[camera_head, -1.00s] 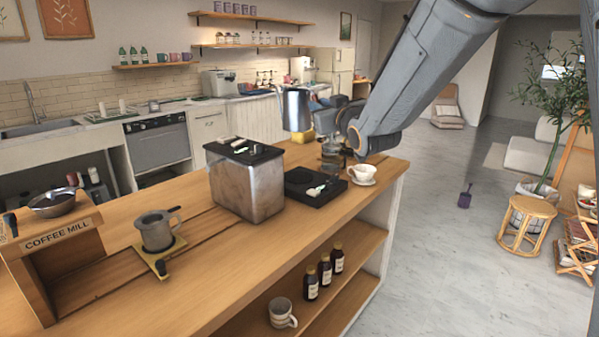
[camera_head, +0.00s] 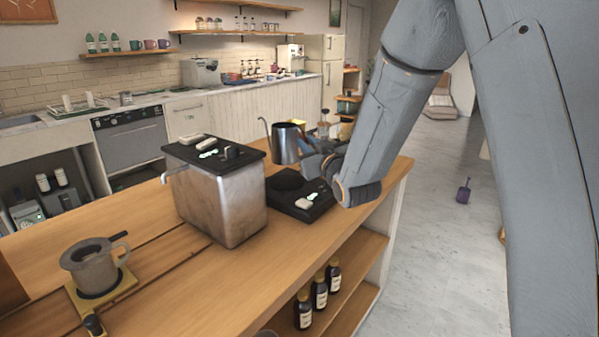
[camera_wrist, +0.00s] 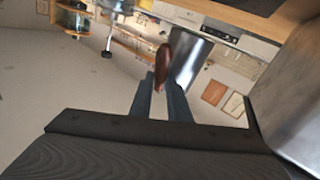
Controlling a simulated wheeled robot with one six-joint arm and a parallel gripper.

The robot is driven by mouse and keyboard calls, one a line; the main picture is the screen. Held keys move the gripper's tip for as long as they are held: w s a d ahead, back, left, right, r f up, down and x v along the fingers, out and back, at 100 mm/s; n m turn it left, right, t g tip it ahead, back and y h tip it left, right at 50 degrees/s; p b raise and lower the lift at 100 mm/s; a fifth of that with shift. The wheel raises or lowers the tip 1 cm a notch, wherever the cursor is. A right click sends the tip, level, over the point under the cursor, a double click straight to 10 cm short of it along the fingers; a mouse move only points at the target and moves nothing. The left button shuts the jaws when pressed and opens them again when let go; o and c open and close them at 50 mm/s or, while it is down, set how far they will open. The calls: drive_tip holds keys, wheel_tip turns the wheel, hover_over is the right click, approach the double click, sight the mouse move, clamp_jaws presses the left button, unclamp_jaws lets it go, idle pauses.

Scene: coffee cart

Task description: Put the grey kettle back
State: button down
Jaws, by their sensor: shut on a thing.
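The grey kettle (camera_head: 286,143), with a thin curved spout pointing left, is upright above the counter at the box's far right corner. Its brown handle (camera_wrist: 162,66) is between the fingers of my gripper (camera_wrist: 164,98) in the wrist view, beside the kettle's metal body (camera_wrist: 190,64). My gripper (camera_head: 318,160) is shut on that handle. A flat black base (camera_head: 322,207) with a round plate lies on the counter nearer than the kettle. I cannot tell whether the kettle touches anything.
A steel box (camera_head: 225,205) with a black top stands left of the base; its side shows close by in the wrist view (camera_wrist: 295,95). A grey dripper (camera_head: 92,268) stands front left on the wooden counter (camera_head: 190,290). Bottles (camera_head: 320,290) stand on the shelf below.

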drive_tip(key=shift+f+p, duration=0.4)
drive_tip(key=shift+f, duration=3.05)
drive_tip(key=shift+f, duration=0.2)
drive_tip(key=c, duration=1.7)
unclamp_jaws()
drive_tip(key=shift+o, duration=0.2)
drive_tip(key=shift+r, duration=0.2)
drive_tip(key=b+v, duration=0.2)
drive_tip(key=v, duration=1)
